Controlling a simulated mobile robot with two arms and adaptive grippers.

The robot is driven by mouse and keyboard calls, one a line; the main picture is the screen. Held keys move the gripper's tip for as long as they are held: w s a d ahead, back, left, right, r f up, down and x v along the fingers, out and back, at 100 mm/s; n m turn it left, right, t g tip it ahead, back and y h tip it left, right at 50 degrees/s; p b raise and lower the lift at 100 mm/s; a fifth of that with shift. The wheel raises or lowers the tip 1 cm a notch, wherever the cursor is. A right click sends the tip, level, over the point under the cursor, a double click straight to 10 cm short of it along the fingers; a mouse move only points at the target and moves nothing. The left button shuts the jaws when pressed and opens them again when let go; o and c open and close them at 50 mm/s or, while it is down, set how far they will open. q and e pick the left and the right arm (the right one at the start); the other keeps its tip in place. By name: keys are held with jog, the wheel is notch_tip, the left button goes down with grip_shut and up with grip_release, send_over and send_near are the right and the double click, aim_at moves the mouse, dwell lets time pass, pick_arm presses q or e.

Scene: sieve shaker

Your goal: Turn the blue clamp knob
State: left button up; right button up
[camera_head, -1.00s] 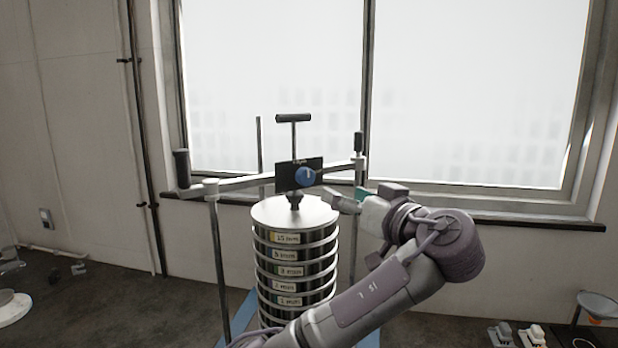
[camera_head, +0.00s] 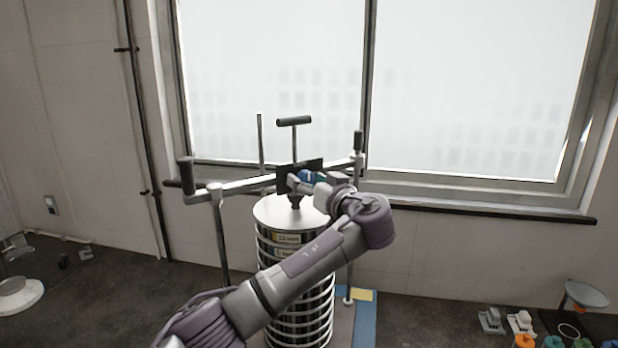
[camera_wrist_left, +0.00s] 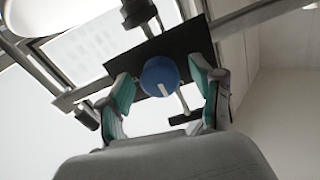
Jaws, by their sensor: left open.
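The blue clamp knob (camera_wrist_left: 160,77) is round, with a pale lever or pointer on it, and sits on a black plate (camera_wrist_left: 190,42) of the clamp bar. In the left wrist view my left gripper (camera_wrist_left: 163,92) is open, with one teal-padded finger on each side of the knob. The pads look apart from the knob. In the head view the left gripper (camera_head: 308,184) is right in front of the knob (camera_head: 307,176) and hides most of it. My right gripper is not in view.
The sieve stack (camera_head: 275,215) stands under the clamp bar (camera_head: 245,182), partly hidden by my left arm. A black T-handle (camera_head: 294,121) rises above the plate. Window behind. Balances and a funnel (camera_head: 587,294) are at the lower right.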

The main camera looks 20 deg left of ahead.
pick_arm(q)
jog(key=shift+c, duration=0.3)
jog(key=c, duration=1.1)
